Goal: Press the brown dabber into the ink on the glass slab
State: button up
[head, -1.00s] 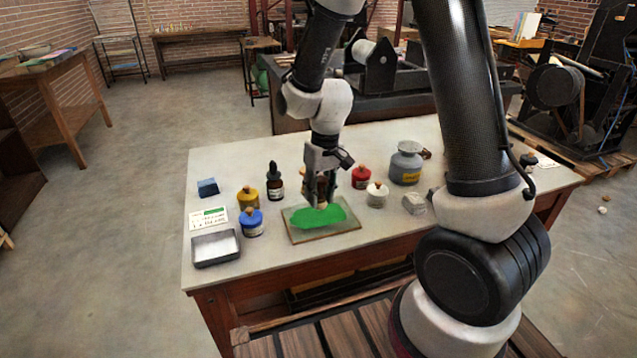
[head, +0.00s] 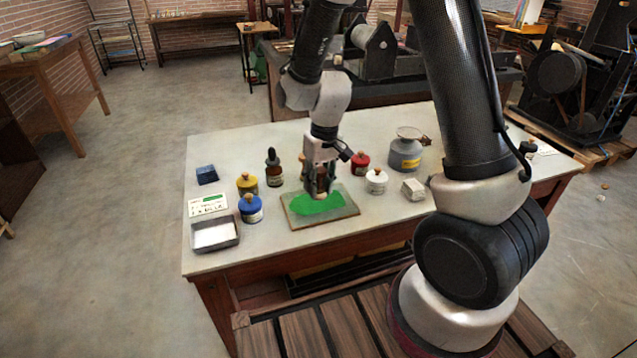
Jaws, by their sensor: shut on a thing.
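The glass slab (head: 347,211) lies flat near the middle of the table. A patch of green ink (head: 308,206) is spread over much of it. My gripper (head: 320,193) points down over the slab's far part, with its fingers shut on the brown dabber (head: 322,180). The dabber looks upright and is partly hidden by the fingers. Its lower end is at or just above the far edge of the ink; I cannot tell whether it touches.
Yellow (head: 248,184), blue (head: 251,209), red (head: 360,164) and white (head: 376,182) knobbed pieces stand around the slab. A dropper bottle (head: 273,168) is close on the left, a grey canister (head: 405,152) farther right. A metal tray (head: 229,245) sits at front left.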

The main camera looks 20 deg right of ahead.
aim_at(319, 170)
jog(key=shift+f, duration=0.7)
dwell(1.2)
jog(key=shift+r, duration=0.1)
jog(key=shift+r, duration=3.45)
